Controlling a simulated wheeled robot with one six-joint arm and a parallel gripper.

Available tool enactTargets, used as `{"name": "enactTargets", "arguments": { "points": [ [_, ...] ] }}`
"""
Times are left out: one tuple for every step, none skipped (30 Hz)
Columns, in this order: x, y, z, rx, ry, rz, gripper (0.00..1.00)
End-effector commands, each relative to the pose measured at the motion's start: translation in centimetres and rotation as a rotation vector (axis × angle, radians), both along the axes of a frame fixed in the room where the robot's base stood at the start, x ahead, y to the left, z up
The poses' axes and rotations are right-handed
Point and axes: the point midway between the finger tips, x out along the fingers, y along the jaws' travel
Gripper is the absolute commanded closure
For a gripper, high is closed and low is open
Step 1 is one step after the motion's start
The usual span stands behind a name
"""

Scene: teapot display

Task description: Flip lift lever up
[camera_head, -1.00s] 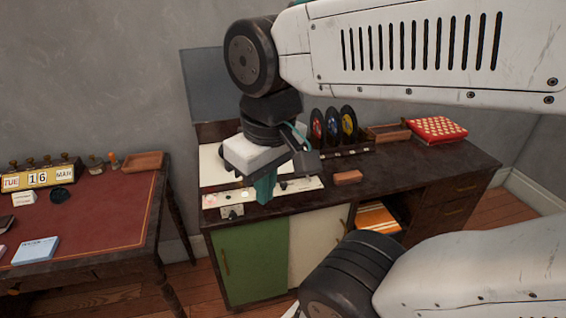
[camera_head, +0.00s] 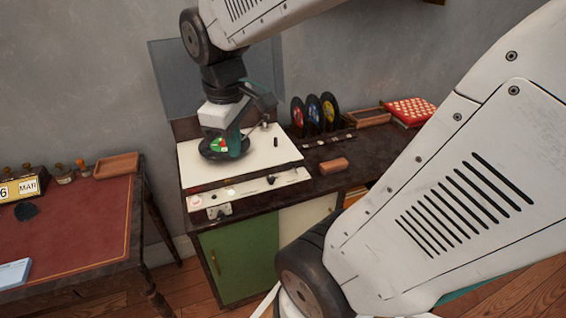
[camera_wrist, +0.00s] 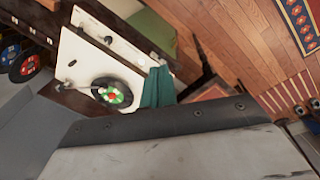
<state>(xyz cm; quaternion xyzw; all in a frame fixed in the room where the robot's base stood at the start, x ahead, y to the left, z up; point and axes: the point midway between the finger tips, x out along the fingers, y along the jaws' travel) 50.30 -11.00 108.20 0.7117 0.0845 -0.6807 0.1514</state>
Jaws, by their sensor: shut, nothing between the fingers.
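The record player has a cream top plate (camera_head: 280,155) on the dark cabinet, and it also shows in the wrist view (camera_wrist: 88,52). A black record with a red and green label (camera_head: 212,148) lies on it, seen in the wrist view too (camera_wrist: 112,92). A thin tonearm (camera_head: 257,130) runs behind my gripper. A small black upright piece (camera_head: 275,142) stands on the plate's right part; I cannot tell whether it is the lift lever. My gripper (camera_head: 235,150), with teal fingers, is shut and empty, over the record's right side. The teal fingers (camera_wrist: 156,88) also show beside the record in the wrist view.
A control strip (camera_head: 250,188) with knobs runs along the player's front. A raised grey lid (camera_head: 175,80) stands behind. Upright records (camera_head: 313,112), a wooden brick (camera_head: 334,165) and a red checkered box (camera_head: 411,111) are to the right. A red-topped desk (camera_head: 85,220) is at left.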

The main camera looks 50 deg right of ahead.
Motion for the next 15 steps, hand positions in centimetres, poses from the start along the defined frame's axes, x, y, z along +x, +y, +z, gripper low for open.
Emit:
{"name": "enactTargets", "arguments": {
  "points": [
    [1.4,-2.4,-1.1,-0.011,0.031,0.053,1.0],
    [2.2,-3.8,-1.7,-0.02,0.045,0.097,1.0],
    [3.1,-5.7,-2.5,-0.029,0.063,0.157,1.0],
    [3.7,-7.2,-3.2,-0.034,0.078,0.201,1.0],
    [4.2,-8.6,-4.0,-0.039,0.093,0.246,1.0],
    [4.8,-10.5,-5.0,-0.042,0.109,0.304,1.0],
    [5.1,-11.9,-5.8,-0.044,0.123,0.347,1.0],
    [5.4,-13.2,-6.6,-0.044,0.136,0.388,1.0],
    [5.6,-14.9,-7.6,-0.045,0.149,0.437,1.0],
    [5.7,-16.1,-8.3,-0.043,0.16,0.473,1.0],
    [5.8,-17.1,-9.0,-0.043,0.169,0.506,1.0],
    [5.8,-18.3,-9.9,-0.041,0.179,0.544,1.0],
    [5.8,-19.1,-10.4,-0.04,0.185,0.571,1.0],
    [5.8,-19.8,-10.9,-0.038,0.191,0.594,1.0],
    [5.8,-20.6,-11.4,-0.037,0.196,0.619,1.0]
  ]
}}
